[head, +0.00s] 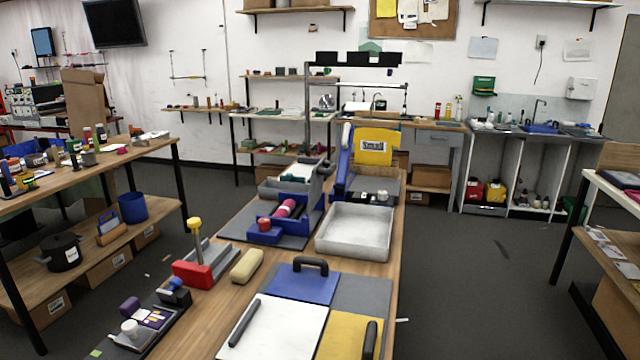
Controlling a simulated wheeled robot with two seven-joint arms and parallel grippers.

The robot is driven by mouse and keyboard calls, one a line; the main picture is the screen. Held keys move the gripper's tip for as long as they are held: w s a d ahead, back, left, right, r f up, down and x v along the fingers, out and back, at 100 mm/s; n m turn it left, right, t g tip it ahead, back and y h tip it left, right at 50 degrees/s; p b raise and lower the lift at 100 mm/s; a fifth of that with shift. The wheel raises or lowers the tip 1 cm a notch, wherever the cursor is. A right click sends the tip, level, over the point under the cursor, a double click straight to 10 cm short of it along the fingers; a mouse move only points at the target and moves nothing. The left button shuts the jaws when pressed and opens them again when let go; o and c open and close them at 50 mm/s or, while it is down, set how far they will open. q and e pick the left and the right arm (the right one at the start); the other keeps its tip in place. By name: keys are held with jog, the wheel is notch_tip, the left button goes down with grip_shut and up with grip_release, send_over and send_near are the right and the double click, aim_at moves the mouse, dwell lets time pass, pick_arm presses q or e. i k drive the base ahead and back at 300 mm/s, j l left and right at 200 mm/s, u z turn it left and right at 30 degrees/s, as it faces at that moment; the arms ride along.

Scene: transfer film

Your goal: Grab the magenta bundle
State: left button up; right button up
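A magenta roll (285,208), which looks like the magenta bundle, lies at a slant in a blue holder (268,236) on the far half of the long wooden table. A darker piece lies against its right side; I cannot tell whether it is part of the bundle. A small red cylinder (264,224) stands just in front of it in the holder. The lower side of the roll is hidden by the holder. Neither of my grippers shows in the head view.
A grey tray (357,249), apparently empty, sits right of the holder. A red-based stand (193,274) and a beige block (247,266) are nearer left. White, blue and yellow panels with black handles (311,265) cover the near table. A yellow bin (375,147) stands behind.

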aim_at(287, 207)
jog(key=u, duration=0.9)
jog(key=i+j+u, duration=0.1)
jog(key=j, duration=0.3)
jog(key=i+j+u, duration=0.15)
jog(key=j, duration=0.25)
jog(key=i+j+u, duration=0.1)
jog(key=j, duration=0.3)
jog(key=i+j+u, duration=0.75)
jog(key=i+u, duration=0.15)
jog(key=i, duration=0.3)
jog(key=i+z, duration=0.15)
jog(key=i, duration=0.25)
jog(key=i+j+z, duration=0.1)
jog(key=i, duration=0.3)
jog(key=i+l+z, duration=0.15)
jog(key=i+z, duration=0.2)
jog(key=z, duration=0.15)
jog(key=i+z, duration=0.5)
jog(key=i+j+z, duration=0.15)
jog(key=z, duration=0.35)
jog(key=i+l+z, duration=0.1)
jog(key=i+z, duration=0.7)
jog(key=i+j+z, duration=0.1)
jog(key=z, duration=0.3)
jog(key=i+j+z, duration=0.25)
jog(key=i+z, duration=0.15)
